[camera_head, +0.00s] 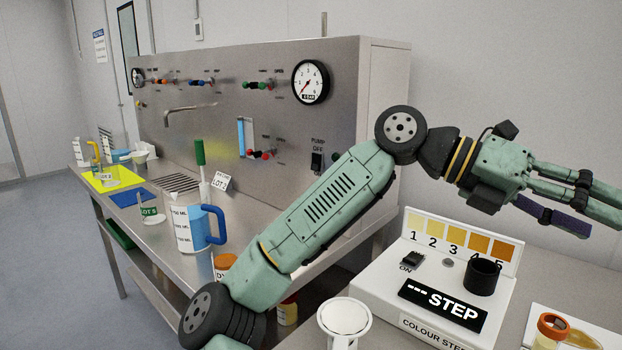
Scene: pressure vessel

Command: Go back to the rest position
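My gripper (585,195) is at the right edge of the head view, raised in front of the grey wall. Its fingers point right and run toward or past the picture edge, so I cannot tell how far apart the tips are. I see no object held in the visible part. My green arm crosses the middle of the view from the bottom and hides part of the bench. The gripper is above and to the right of the white colour step device (385,285), apart from it.
A steel panel (240,105) with gauges stands behind a bench. On the bench are a blue-handled jug (184,232), a yellow mat (97,184) and a blue mat (127,198).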

